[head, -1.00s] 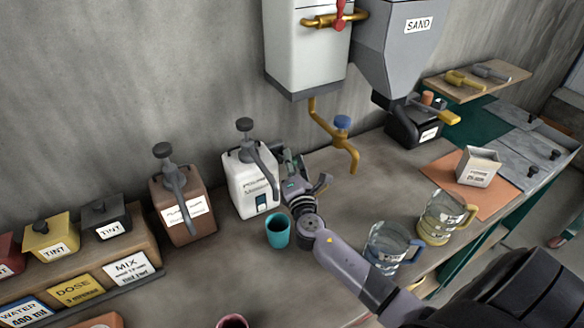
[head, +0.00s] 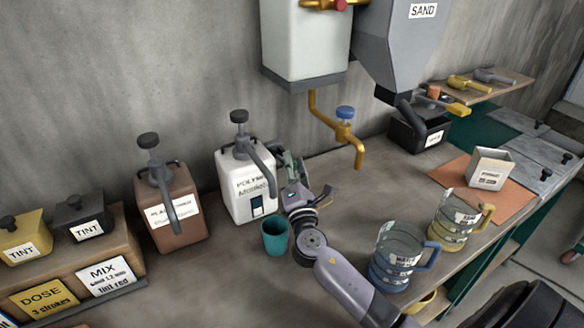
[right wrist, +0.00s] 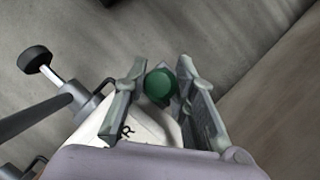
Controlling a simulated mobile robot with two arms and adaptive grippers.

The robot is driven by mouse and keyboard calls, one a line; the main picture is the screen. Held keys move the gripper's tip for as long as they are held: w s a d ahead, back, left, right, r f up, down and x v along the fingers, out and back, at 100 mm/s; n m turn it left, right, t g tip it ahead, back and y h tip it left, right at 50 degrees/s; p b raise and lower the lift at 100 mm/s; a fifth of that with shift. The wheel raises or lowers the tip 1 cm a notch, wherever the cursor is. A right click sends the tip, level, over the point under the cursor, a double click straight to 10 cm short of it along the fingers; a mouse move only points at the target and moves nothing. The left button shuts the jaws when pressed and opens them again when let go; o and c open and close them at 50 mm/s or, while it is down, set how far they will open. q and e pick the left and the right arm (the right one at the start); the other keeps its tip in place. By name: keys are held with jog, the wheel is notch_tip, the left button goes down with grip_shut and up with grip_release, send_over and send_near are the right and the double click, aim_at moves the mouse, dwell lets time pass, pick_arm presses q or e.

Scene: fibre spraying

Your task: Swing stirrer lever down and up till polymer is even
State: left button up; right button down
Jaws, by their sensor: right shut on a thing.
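The white polymer container (head: 247,188) stands upright on the bench, with a dark pump top and a curved spout. My right gripper (head: 291,168) is at its right side, mostly hidden behind its own fingers and wrist. In the right wrist view, my right gripper (right wrist: 163,82) is shut on a round green knob (right wrist: 160,84), which I take as the stirrer lever's end. The rest of the lever and the polymer inside are hidden. Part of the white container (right wrist: 140,131) shows behind the fingers. My left gripper is out of view.
A teal cup (head: 275,239) stands just in front of the container, close to my right wrist. A brown container (head: 176,212) is to the left. Clear jugs with a blue handle (head: 391,262) and yellow handle (head: 455,222) stand right of my arm. A yellow tap (head: 350,140) hangs above.

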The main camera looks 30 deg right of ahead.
jog(key=c, duration=1.3)
grip_release()
jog(key=v, duration=1.2)
jog(key=shift+c, duration=0.5)
